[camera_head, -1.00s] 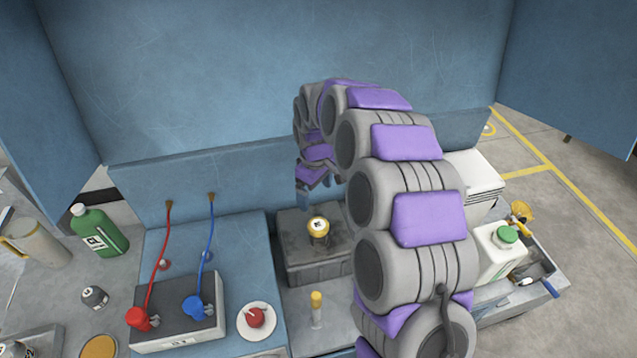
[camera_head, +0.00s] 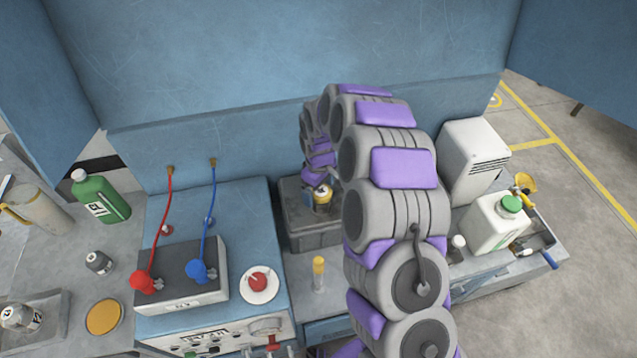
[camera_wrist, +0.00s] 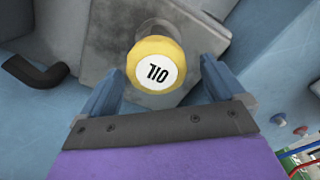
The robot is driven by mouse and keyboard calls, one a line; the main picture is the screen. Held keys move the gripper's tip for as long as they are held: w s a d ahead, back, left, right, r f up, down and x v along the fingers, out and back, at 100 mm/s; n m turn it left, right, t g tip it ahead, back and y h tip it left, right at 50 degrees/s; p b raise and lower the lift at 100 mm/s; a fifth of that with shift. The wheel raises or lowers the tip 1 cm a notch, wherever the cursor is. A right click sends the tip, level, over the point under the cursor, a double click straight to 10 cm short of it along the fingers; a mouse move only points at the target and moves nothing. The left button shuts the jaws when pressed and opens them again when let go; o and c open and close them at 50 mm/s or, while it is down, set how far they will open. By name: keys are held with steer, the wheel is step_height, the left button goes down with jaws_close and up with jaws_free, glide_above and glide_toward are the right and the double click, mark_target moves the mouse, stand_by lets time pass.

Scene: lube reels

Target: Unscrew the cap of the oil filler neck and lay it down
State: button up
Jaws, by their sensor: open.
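The yellow cap (camera_wrist: 156,64) has a round white label marked OIL and sits on the oil filler neck (camera_wrist: 153,27). In the head view the cap (camera_head: 322,191) stands above a grey block (camera_head: 312,236). My gripper (camera_wrist: 157,85) is open, with one blue finger on each side below the cap in the wrist view. The fingertips reach the cap's lower edge in the picture, and nothing is clamped. In the head view my gripper (camera_head: 318,180) is just above and partly in front of the cap. Contact cannot be told.
A battery (camera_head: 180,285) with red and blue cables stands left, near a red knob (camera_head: 259,284). A yellow-topped dipstick (camera_head: 319,268) is in front of the block. A white jug (camera_head: 495,228) and a tool tray (camera_head: 540,245) are at right. Some bare shelf (camera_head: 480,279) shows there.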

steer(key=shift+d, duration=0.4)
steer(key=shift+c, duration=0.6)
steer(key=shift+a, duration=0.25)
steer(key=c, duration=1)
steer(key=n, duration=0.5)
steer(key=shift+p, duration=0.3)
steer(key=shift+s, duration=0.1)
steer(key=shift+n, duration=0.9)
steer(key=n, duration=0.3)
steer(key=shift+d, duration=0.1)
steer(key=shift+s+f+n, duration=0.1)
steer(key=shift+n, duration=0.3)
